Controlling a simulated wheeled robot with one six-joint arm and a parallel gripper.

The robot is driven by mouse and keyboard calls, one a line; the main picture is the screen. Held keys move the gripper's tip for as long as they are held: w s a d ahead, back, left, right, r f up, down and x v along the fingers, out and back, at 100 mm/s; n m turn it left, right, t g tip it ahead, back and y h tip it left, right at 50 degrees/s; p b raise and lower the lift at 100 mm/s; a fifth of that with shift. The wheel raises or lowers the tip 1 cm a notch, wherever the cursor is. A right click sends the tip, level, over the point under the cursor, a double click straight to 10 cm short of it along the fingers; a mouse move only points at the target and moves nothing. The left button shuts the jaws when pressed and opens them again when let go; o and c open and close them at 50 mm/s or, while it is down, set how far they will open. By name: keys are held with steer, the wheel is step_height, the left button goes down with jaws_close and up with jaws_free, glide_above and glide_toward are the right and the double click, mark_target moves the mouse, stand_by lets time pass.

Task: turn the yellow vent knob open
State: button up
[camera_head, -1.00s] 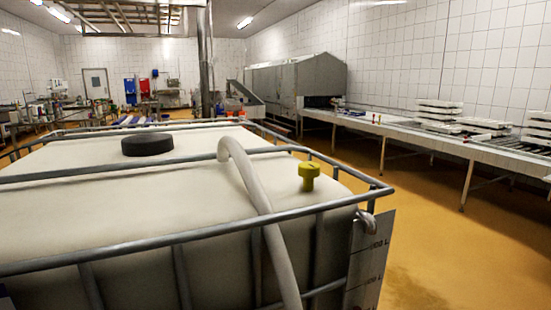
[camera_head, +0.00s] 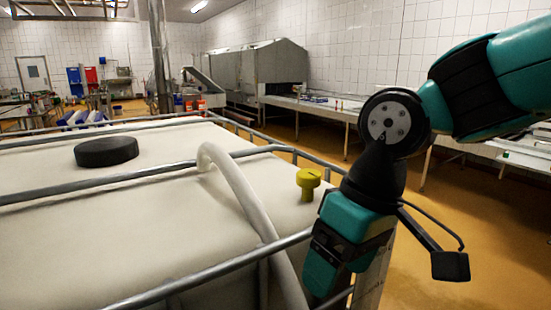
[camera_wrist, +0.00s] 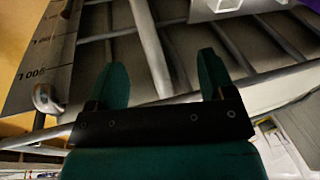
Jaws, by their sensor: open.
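The yellow vent knob (camera_head: 308,184) stands upright on top of the cream-coloured tank (camera_head: 120,212), near its right edge, in the head view. My gripper (camera_head: 324,270) hangs just right of and below the knob in that view, at the tank's cage rail, and is apart from the knob. In the wrist view my gripper (camera_wrist: 162,58) is open, with two teal fingers spread wide and empty. Tank cage bars show beyond the fingers. The knob is not visible in the wrist view.
A metal cage rail (camera_head: 210,271) runs around the tank top. A pale hose (camera_head: 236,187) arches over it, left of the knob. A black lid (camera_head: 106,152) lies farther left. A long work table (camera_head: 325,110) lines the right wall, with open yellow floor (camera_head: 450,235) in front.

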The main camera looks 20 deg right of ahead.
mark_target(309, 173)
steer(key=w+d+r+m+h+p, duration=0.3)
steer(key=w+r+m+p, duration=0.75)
steer(key=w+r, duration=0.95)
steer(key=f+p, duration=0.1)
steer(key=f, duration=0.4)
steer(key=f+p, duration=0.1)
steer(key=f, duration=0.4)
steer(key=f+p, duration=0.1)
steer(key=f, duration=0.5)
steer(key=shift+s+d, duration=0.2)
steer(key=shift+s, duration=0.1)
steer(key=c, duration=0.9)
